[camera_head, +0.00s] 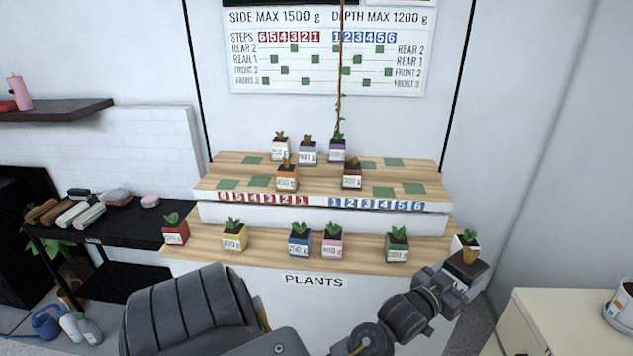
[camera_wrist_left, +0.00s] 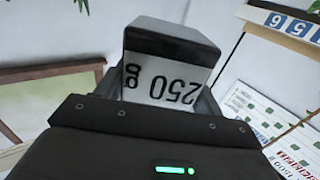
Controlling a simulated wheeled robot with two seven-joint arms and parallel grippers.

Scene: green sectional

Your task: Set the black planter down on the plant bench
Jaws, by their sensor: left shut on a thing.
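My left gripper (camera_head: 457,284) is shut on the black planter (camera_head: 476,270), which holds a small brown plant. In the head view they are at the right, in front of the lower step's right end. In the left wrist view the black planter (camera_wrist_left: 172,42) sits between the fingers, its white "250 g" label upside down in the picture. The plant bench (camera_head: 275,249) is a white stepped stand with wooden tops. Its upper tier has green squares and red and blue number strips. I cannot tell the gap between planter and bench. My right gripper is not in view.
Several planters stand on the bench, including red (camera_head: 176,237), yellow (camera_head: 235,243), purple (camera_head: 337,156) and green (camera_head: 397,254). A white planter (camera_head: 459,243) is just behind the held one. Several green squares are bare. A cream cabinet (camera_head: 560,318) stands at right, a dark table (camera_head: 120,232) at left.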

